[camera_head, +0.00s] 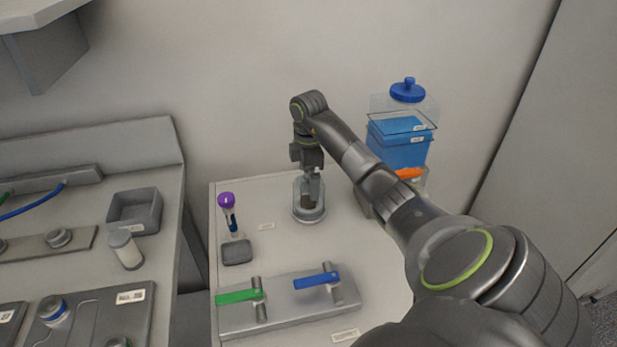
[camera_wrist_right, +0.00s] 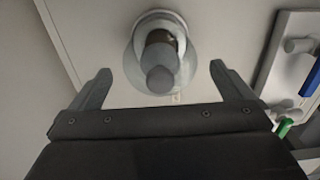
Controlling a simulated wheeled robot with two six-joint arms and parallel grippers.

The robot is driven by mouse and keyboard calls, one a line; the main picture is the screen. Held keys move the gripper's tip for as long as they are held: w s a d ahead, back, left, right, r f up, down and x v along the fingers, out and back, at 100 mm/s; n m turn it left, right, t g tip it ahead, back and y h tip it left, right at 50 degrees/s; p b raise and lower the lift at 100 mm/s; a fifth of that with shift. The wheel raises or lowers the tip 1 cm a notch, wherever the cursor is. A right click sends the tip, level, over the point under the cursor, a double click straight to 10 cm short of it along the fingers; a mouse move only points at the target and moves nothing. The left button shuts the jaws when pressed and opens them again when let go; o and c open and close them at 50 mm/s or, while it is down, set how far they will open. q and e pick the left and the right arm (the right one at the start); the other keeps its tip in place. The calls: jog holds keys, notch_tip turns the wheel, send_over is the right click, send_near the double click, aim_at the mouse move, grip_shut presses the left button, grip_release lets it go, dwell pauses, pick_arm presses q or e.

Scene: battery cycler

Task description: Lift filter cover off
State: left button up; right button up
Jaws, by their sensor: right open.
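The filter housing (camera_head: 309,213) stands on the white bench near the wall, a clear round body with a brown core inside. It also shows in the right wrist view (camera_wrist_right: 183,78). A grey cylindrical knob (camera_wrist_right: 161,80) stands up at its top, which I take to be the filter cover's handle. My right gripper (camera_head: 313,172) points down at it from above. In the right wrist view its open fingers (camera_wrist_right: 161,70) lie on either side of the knob, with gaps on both sides. Contact is not visible. My left gripper is not in view.
A valve plate (camera_head: 290,302) with green and blue levers lies in front. A blue-filled tank (camera_head: 397,148) with an orange lever (camera_head: 409,174) below stands right, behind my arm.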

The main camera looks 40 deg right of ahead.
jog(key=shift+c, duration=0.3)
jog(key=c, duration=1.1)
jog(key=shift+c, duration=0.2)
